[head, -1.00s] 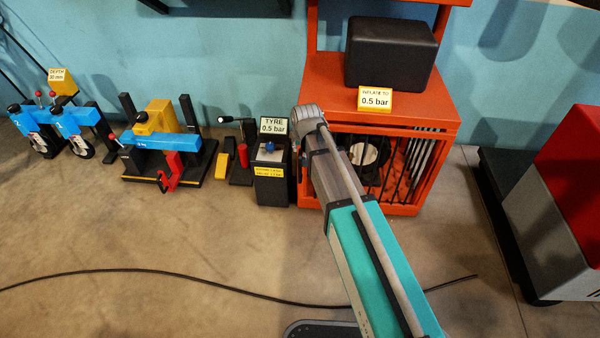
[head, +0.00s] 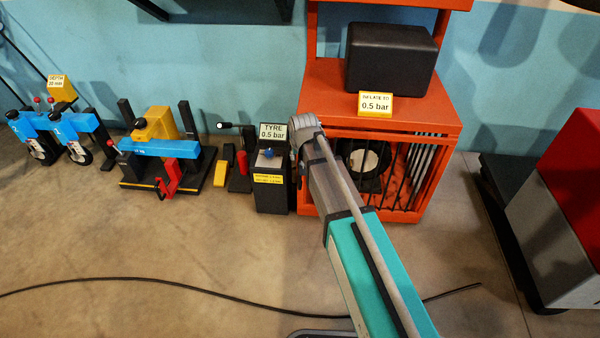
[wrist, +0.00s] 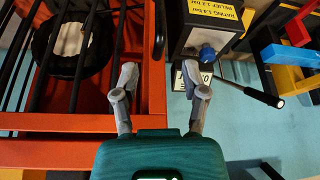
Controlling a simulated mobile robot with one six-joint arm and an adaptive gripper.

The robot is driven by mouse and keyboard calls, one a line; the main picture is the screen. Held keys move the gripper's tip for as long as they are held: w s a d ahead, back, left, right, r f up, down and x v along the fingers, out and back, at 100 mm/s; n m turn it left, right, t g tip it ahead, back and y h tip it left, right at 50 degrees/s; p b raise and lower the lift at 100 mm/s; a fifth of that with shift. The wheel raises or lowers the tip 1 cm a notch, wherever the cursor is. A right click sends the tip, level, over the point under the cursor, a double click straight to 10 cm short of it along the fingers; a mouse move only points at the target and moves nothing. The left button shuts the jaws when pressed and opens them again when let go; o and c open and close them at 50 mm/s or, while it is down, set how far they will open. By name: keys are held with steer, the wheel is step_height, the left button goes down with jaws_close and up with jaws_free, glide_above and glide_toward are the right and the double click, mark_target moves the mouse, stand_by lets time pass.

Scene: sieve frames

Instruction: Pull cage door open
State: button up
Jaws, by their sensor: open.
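The orange cage (head: 443,136) stands against the wall, with a barred front (head: 400,175) and a dark tyre with a pale hub (head: 364,160) inside. My arm hides the left part of the front in the head view; I cannot tell there whether the door is shut. In the wrist view, the dark bars (wrist: 112,50) and an orange upright (wrist: 151,90) show, with a small dark piece (wrist: 158,40) on the upright. My gripper (wrist: 165,85) is open, its fingers apart across the upright's edge, with nothing held. Contact with the cage cannot be told.
A black gauge box (head: 272,190) with a blue knob stands close left of the cage; it also shows beyond my gripper in the wrist view (wrist: 190,30). Blue and yellow fixtures (head: 160,148) stand farther left. A red and grey machine (head: 560,220) is at right. A cable (head: 170,282) crosses the floor.

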steer(key=b, duration=1.1)
glide_above(299, 186)
steer(key=shift+w+f, duration=0.2)
steer(key=shift+f, duration=2.65)
steer(key=shift+w+f, duration=0.2)
steer(key=shift+f, duration=2.65)
jaws_close()
